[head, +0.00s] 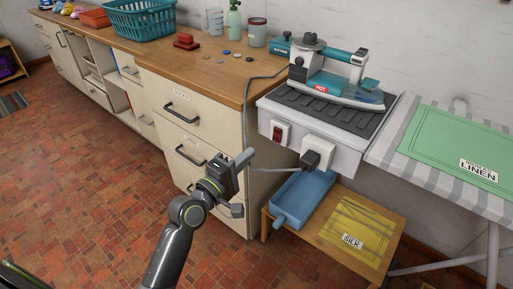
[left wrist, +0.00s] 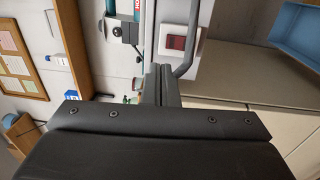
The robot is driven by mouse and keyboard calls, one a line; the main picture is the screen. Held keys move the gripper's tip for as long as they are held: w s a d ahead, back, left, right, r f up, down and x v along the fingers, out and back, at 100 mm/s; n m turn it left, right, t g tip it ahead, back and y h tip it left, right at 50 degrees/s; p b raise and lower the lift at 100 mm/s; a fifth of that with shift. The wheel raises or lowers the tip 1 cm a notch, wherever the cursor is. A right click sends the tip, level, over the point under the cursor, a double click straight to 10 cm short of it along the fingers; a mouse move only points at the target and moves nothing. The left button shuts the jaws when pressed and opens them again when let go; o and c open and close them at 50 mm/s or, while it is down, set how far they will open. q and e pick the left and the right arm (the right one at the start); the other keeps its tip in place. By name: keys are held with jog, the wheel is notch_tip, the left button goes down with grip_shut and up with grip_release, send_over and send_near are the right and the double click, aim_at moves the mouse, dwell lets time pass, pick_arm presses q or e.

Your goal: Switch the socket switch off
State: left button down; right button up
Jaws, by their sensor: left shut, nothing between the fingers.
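The socket switch (head: 280,132) is a red rocker in a white plate on the front of the grey ironing unit (head: 335,153). In the left wrist view the red switch (left wrist: 176,42) shows just beyond my fingertips, a little right of them. A black plug (head: 310,159) sits in the white socket plate right of the switch. My left gripper (head: 248,156) is shut and empty, below and left of the switch, apart from it in the head view. Its shut fingers also show in the left wrist view (left wrist: 161,73). My right gripper is out of view.
A grey cable runs from the plug toward my gripper, and a cable (left wrist: 190,40) passes beside the switch. A teal iron (head: 340,85) labelled HOT stands on the unit. The drawer cabinet (head: 195,125) is on the left. A blue tray (head: 303,198) lies below.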

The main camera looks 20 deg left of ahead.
pick_arm(q)
jog(key=v, duration=0.2)
jog(key=shift+s+a+r, duration=0.1)
jog(key=shift+s+r, duration=0.2)
jog(key=shift+s, duration=0.1)
